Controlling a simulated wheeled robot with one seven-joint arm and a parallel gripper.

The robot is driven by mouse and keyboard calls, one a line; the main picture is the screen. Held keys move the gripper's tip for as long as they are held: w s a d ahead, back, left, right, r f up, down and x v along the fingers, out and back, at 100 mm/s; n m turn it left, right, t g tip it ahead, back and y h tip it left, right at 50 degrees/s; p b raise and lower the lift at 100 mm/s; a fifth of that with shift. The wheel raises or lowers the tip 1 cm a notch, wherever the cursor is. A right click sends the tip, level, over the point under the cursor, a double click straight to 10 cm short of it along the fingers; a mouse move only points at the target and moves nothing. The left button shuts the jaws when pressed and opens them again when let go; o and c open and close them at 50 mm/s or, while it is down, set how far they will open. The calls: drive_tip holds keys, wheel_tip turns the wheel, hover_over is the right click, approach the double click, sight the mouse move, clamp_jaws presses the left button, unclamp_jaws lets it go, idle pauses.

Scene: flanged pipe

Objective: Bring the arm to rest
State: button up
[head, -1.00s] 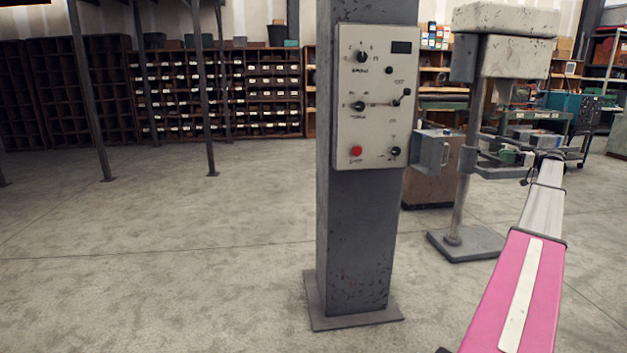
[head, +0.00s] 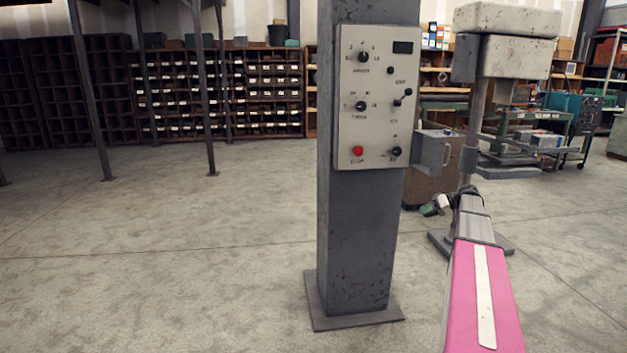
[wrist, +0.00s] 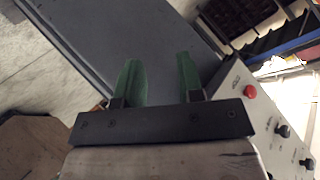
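My arm, pink with a white strip, reaches from the lower right of the head view (head: 482,295) and ends low in front of the drill press base. My gripper (head: 430,209) is small there, its green fingers pointing left toward the grey post. In the wrist view my gripper (wrist: 157,66) has its two green fingers well apart with nothing between them. The grey surface of the post (wrist: 85,40) lies beyond the fingertips. No flanged pipe can be made out in either view.
A grey post (head: 358,240) with a control panel (head: 376,95) stands left of my arm. A drill press (head: 505,55) and a metal box (head: 432,150) stand behind. Shelves of bins (head: 220,95) line the back wall. The floor (head: 150,250) at left is clear.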

drive_tip(key=s+a+f+m+g+h, duration=0.2)
drive_tip(key=s+a+f+h, duration=0.1)
drive_tip(key=s+a+f, duration=0.6)
drive_tip(key=s+a+f+m+g+h, duration=0.1)
drive_tip(key=s+a+f+m+h, duration=0.1)
drive_tip(key=s+a+f, duration=0.6)
drive_tip(key=s+a+f+m+h, duration=0.1)
drive_tip(key=s+a+h, duration=0.5)
drive_tip(key=s, duration=0.8)
drive_tip(key=a+f, duration=0.1)
drive_tip(key=a, duration=0.2)
drive_tip(key=shift+a+f+m, duration=0.3)
drive_tip(key=shift+a, duration=0.1)
drive_tip(key=shift+a+g, duration=0.1)
drive_tip(key=shift+g, duration=0.2)
